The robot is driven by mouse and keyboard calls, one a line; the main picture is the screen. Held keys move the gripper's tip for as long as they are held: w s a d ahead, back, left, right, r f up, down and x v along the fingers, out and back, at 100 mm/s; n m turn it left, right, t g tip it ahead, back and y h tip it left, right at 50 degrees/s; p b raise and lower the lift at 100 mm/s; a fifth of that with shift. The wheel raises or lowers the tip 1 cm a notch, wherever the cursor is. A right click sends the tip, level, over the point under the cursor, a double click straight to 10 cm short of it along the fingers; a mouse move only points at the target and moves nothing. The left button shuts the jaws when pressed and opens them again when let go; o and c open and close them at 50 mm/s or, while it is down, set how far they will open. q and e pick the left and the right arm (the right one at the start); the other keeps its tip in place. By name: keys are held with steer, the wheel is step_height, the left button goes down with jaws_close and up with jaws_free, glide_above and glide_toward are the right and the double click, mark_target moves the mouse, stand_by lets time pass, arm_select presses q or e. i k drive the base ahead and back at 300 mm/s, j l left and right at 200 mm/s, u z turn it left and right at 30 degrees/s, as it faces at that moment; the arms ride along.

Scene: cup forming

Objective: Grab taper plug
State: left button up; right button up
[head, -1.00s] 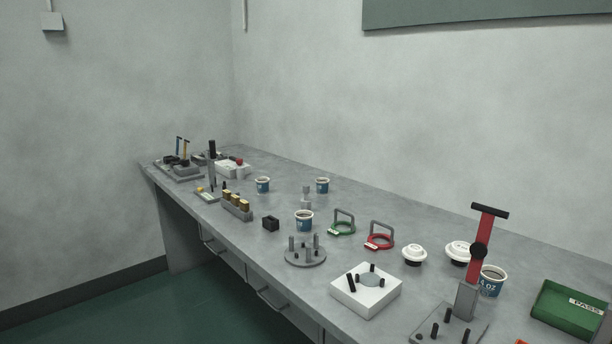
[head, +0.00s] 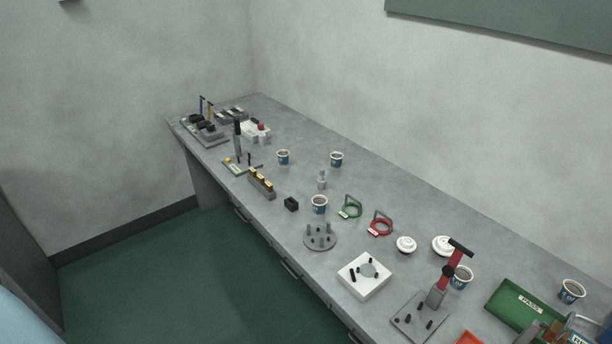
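A small grey stepped plug (head: 321,180) stands upright mid-bench, behind a blue and white cup (head: 319,204). It may be the taper plug, but I cannot tell for certain. Two white round stepped pieces, one nearer (head: 406,244) and one farther right (head: 443,245), sit right of the red ring gauge (head: 380,226). A green ring gauge (head: 350,208) lies beside the red one. Neither of my grippers is in view.
The grey bench (head: 290,222) runs along the wall. A round pegged stand (head: 320,238), a white block (head: 364,276), a red-handled press (head: 449,270) and a green PASS tray (head: 517,304) crowd its near half. Green floor (head: 190,285) in front is clear.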

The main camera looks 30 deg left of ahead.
mark_target(321, 181)
steer(key=i+j+u, duration=0.2)
steer(key=j+u, duration=0.25)
steer(key=i+j+u, duration=0.55)
steer(key=i+j, duration=0.85)
steer(key=i, duration=0.05)
